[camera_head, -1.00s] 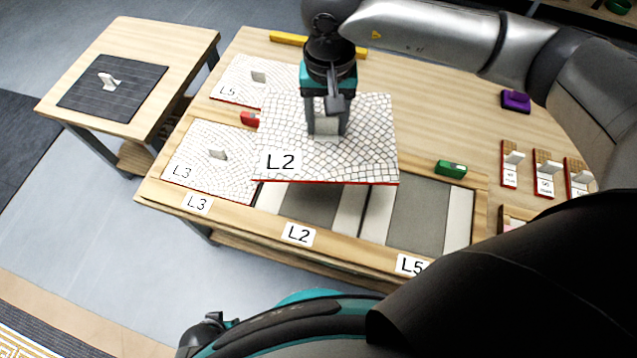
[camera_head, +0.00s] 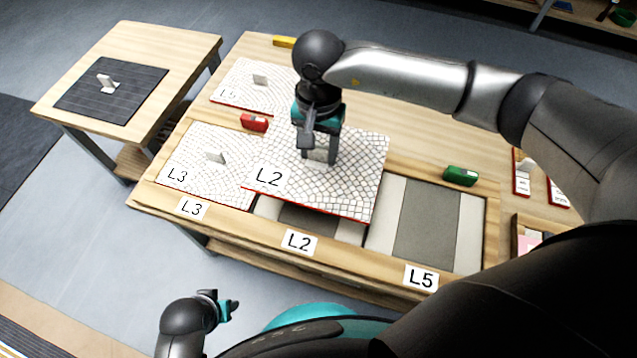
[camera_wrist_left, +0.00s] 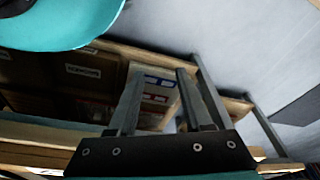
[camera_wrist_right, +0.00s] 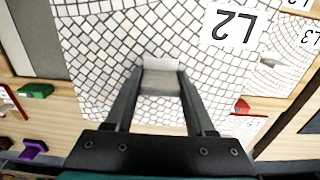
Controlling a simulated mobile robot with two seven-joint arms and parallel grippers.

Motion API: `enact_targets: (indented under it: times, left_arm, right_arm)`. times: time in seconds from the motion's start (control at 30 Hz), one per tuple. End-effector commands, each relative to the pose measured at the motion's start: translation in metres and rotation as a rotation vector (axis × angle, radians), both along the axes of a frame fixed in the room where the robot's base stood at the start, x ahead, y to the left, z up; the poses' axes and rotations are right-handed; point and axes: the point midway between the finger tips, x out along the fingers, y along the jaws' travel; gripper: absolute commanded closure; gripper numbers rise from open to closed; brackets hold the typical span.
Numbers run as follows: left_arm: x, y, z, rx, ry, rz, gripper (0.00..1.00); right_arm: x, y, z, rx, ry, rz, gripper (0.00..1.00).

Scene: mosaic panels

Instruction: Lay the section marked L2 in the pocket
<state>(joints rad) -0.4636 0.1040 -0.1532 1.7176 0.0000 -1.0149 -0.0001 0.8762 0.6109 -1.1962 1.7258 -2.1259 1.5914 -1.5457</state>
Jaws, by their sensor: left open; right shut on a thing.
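The L2 section (camera_head: 345,185) is a white mosaic panel with a red edge and an L2 label. My right gripper (camera_head: 320,160) is shut on its upright grip tab, which shows between the fingers in the right wrist view (camera_wrist_right: 160,80). The panel hangs tilted over the L2 pocket (camera_head: 308,217), covering most of it; a grey and pale strip of pocket floor shows at the front. I cannot tell whether the panel touches the frame. My left gripper (camera_head: 228,305) is open and empty, off the table's front edge; its fingers show in the left wrist view (camera_wrist_left: 155,100).
The L3 section (camera_head: 205,175) lies in the left pocket. The L5 pocket (camera_head: 428,222) at the right is empty. The L5 section (camera_head: 250,88) lies behind. A red block (camera_head: 254,123) and a green block (camera_head: 460,176) sit near the pockets' back edge. A side table (camera_head: 150,55) stands left.

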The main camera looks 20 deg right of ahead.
Motion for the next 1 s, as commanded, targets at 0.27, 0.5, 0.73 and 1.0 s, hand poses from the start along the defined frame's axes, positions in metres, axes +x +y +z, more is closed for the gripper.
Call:
enact_targets:
  times: [0.27, 0.5, 0.73, 1.0]
  left_arm:
    - [0.018, -0.003, 0.03, -0.008, -0.052, 0.002, 0.5]
    - [0.026, -0.004, 0.054, -0.013, -0.085, 0.004, 0.5]
    - [0.028, -0.005, 0.063, -0.014, -0.097, 0.004, 0.5]
    - [0.032, -0.005, 0.085, -0.019, -0.13, 0.005, 0.5]
  right_arm:
    - [0.0, 0.001, -0.052, 0.002, -0.001, 0.0, 1.0]
    - [0.001, 0.0, -0.079, 0.001, -0.002, 0.0, 1.0]
    - [0.001, 0.0, -0.09, 0.001, -0.003, 0.001, 1.0]
    - [0.001, 0.0, -0.116, 0.0, -0.001, 0.001, 1.0]
